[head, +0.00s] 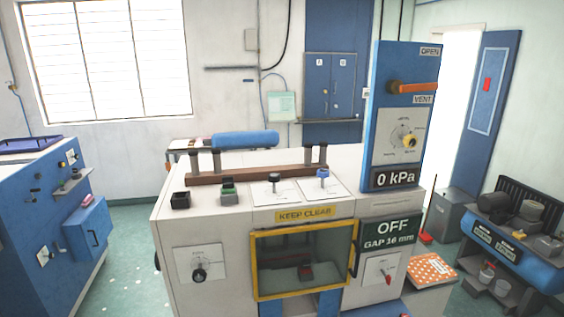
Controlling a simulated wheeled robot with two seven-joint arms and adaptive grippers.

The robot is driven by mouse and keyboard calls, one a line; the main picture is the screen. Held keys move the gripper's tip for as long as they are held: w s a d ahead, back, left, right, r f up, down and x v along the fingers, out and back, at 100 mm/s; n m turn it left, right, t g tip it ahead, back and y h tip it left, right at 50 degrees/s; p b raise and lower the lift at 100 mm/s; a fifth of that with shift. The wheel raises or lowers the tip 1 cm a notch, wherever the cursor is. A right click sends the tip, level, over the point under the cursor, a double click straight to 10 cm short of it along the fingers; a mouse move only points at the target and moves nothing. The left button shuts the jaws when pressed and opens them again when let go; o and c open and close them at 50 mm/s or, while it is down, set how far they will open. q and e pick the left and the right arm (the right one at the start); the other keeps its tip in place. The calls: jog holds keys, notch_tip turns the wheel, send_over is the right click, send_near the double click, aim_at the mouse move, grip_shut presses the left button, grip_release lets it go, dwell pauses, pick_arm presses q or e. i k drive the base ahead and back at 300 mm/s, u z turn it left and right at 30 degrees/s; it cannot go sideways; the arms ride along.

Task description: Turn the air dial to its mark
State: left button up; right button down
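The plate's lettering and marks are too small to read, so I cannot tell which mark the knob points to. A display (395,178) just below it reads 0 kPa. An orange lever (412,87) above it lies about level, between the labels OPEN and VENT. Neither of my grippers is in view.
The machine front has another dial (199,274), a yellow-framed window (305,262), an OFF / GAP 16 mm display (389,232) and a red switch (387,276). Blue cabinet (45,220) stands left, blue bench (520,245) right.

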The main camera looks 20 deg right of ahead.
aim_at(410, 142)
jog(key=z, duration=1.4)
